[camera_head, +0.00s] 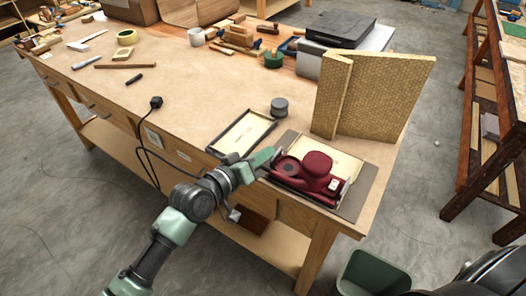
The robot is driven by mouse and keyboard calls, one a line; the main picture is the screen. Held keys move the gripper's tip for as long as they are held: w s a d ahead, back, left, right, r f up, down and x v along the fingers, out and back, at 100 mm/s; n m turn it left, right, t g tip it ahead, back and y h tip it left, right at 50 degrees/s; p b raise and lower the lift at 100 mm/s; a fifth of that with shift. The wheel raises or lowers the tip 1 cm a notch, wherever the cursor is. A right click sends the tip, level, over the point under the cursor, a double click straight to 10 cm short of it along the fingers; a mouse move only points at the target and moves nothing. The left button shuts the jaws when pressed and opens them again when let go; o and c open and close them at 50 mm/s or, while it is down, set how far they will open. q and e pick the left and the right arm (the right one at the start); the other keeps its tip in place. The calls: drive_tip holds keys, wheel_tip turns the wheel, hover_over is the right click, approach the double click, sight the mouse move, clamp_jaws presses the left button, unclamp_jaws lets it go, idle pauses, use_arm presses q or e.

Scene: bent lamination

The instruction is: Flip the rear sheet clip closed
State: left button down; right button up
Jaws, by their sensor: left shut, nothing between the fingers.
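A dark red sander (318,174) lies on a grey mat (359,193) near the front right corner of the workbench. A cream sheet (333,157) shows behind it. Thin metal parts show along the sander's low front edge, but the rear sheet clip is too small to tell apart, and I cannot tell whether it is open or closed. My left gripper (268,156) is shut and empty at the sander's left end, close to it. I cannot tell whether it touches. It hides part of the mat's left side. My right gripper is not in view.
A tray with a cream sheet (241,132) lies left of the mat, and a grey round tin (279,105) stands behind. A tall tan patterned block (372,97) stands behind the sander. A black plug with cord (156,102) lies left. The bench's middle is clear.

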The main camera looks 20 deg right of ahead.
use_arm(q)
drive_tip(key=v, duration=0.7)
drive_tip(key=shift+s+a+b, duration=0.15)
drive_tip(key=shift+a+b, duration=0.2)
drive_tip(key=shift+b, duration=0.05)
